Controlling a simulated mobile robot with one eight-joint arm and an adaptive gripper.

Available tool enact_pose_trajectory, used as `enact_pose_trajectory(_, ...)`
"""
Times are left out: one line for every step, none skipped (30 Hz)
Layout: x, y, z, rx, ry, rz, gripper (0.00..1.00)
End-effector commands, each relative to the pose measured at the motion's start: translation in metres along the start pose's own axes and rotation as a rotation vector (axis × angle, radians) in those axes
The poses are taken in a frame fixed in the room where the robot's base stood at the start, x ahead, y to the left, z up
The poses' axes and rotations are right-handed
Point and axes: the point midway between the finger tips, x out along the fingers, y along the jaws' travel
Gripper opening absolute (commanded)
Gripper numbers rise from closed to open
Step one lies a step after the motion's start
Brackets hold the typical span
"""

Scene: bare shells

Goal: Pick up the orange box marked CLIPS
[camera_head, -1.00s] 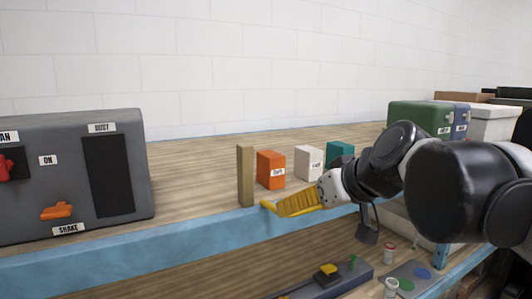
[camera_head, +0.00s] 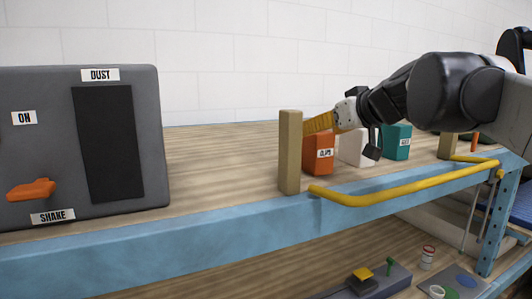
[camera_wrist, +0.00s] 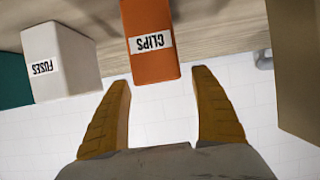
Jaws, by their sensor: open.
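The orange box marked CLIPS (camera_head: 318,160) stands upright on the wooden shelf in the head view, just right of a wooden post. My gripper (camera_head: 318,122), with yellow fingers, is at the upper part of the box and hides its top. In the wrist view, which looks upside down, the orange box (camera_wrist: 152,45) hangs from the top edge with its label inverted. Its near end lies between the two open fingertips (camera_wrist: 162,80), with gaps showing on both sides. The gripper is open and holds nothing.
A white box marked FUSES (camera_wrist: 60,60) and a teal box (camera_head: 397,142) stand to the right. The wooden post (camera_head: 290,152) is close on the left. A yellow rail (camera_head: 400,188) runs along the shelf's front. A grey machine (camera_head: 150,120) stands at left.

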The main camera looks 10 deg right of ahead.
Motion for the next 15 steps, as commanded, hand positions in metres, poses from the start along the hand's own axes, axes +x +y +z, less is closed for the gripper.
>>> enact_pose_trajectory(0.007, 0.000, -0.002, -0.001, 0.000, -0.001, 0.75)
enact_pose_trajectory(0.011, 0.000, -0.002, 0.000, 0.000, -0.001, 0.75)
enact_pose_trajectory(0.015, 0.000, -0.002, 0.001, 0.000, 0.000, 0.75)
enact_pose_trajectory(0.018, 0.000, -0.002, 0.001, 0.001, 0.000, 0.75)
enact_pose_trajectory(0.019, 0.000, -0.001, 0.001, 0.001, 0.000, 0.75)
enact_pose_trajectory(0.022, 0.000, -0.002, 0.000, 0.000, 0.000, 0.75)
enact_pose_trajectory(0.025, 0.000, -0.002, 0.000, 0.000, 0.000, 0.75)
enact_pose_trajectory(0.028, 0.000, -0.002, -0.001, 0.000, 0.000, 0.75)
enact_pose_trajectory(0.034, 0.000, -0.003, -0.001, 0.000, -0.001, 0.75)
enact_pose_trajectory(0.039, 0.000, -0.004, 0.000, 0.000, -0.001, 0.75)
enact_pose_trajectory(0.044, 0.000, -0.004, 0.001, 0.000, -0.001, 0.75)
enact_pose_trajectory(0.050, 0.000, -0.004, 0.000, 0.000, -0.001, 0.75)
enact_pose_trajectory(0.055, 0.000, -0.004, 0.000, 0.000, -0.001, 0.75)
enact_pose_trajectory(0.059, 0.000, -0.004, 0.000, 0.000, -0.001, 0.75)
enact_pose_trajectory(0.064, 0.000, -0.003, 0.000, 0.000, 0.000, 0.75)
